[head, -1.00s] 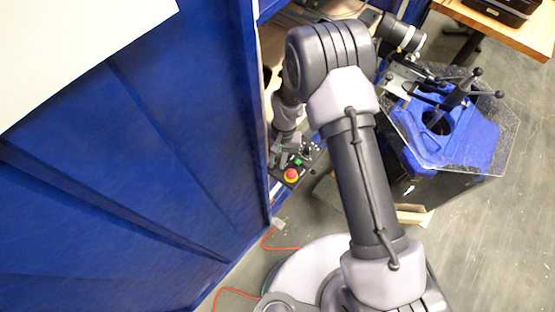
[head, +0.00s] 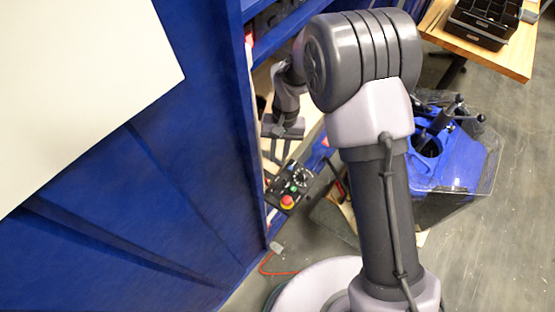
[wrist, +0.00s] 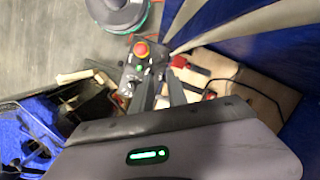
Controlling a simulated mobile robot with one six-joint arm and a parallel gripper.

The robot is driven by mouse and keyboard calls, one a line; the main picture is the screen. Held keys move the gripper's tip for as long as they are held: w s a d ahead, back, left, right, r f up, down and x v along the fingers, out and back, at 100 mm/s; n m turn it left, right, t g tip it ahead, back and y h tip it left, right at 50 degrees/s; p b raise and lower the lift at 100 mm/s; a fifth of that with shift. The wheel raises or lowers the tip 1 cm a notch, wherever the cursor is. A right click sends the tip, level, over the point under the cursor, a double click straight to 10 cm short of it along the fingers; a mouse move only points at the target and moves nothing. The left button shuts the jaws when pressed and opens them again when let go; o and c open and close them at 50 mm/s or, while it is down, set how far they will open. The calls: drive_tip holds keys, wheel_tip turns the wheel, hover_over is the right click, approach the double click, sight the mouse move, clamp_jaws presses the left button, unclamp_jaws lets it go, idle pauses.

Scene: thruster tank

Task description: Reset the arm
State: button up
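My arm rises through the middle of the head view and bends at a large dark joint. My gripper (head: 275,152) hangs down left of that joint, just above a black control box (head: 302,178). Its two fingers are apart with nothing visible between them; they also show in the wrist view (wrist: 160,80), pointing towards the control box. The box bears a red button (head: 287,201), a green button and a dial; the red button shows in the wrist view (wrist: 141,49). I cannot tell whether the fingers touch the box.
A tall blue panel (head: 170,200) fills the left, close to my gripper. A blue fixture with a clear plate (head: 460,165) stands right of my arm. A wooden table (head: 505,60) with a black tray (head: 483,20) is at upper right. Grey floor (head: 510,250) is clear at lower right.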

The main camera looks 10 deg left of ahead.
idle(0.3)
drive_tip(key=s+d+r+m+t+y+b, duration=0.1)
drive_tip(key=d+r+t+b, duration=0.2)
drive_tip(key=r, duration=0.4)
drive_tip(key=d+r+m+b, duration=0.2)
drive_tip(key=d+r, duration=0.4)
drive_tip(key=r, duration=0.1)
drive_tip(key=s+d+r+m+t+b, duration=0.1)
drive_tip(key=s+d+r+t+b, duration=0.1)
drive_tip(key=s+d, duration=0.3)
drive_tip(key=s+d+r+m+t+b, duration=0.2)
drive_tip(key=s+d, duration=0.3)
drive_tip(key=s, duration=0.5)
drive_tip(key=shift+s+d+r+m+t+b, duration=0.15)
drive_tip(key=shift+s+d+m+t+b, duration=0.2)
drive_tip(key=shift+t+b, duration=0.35)
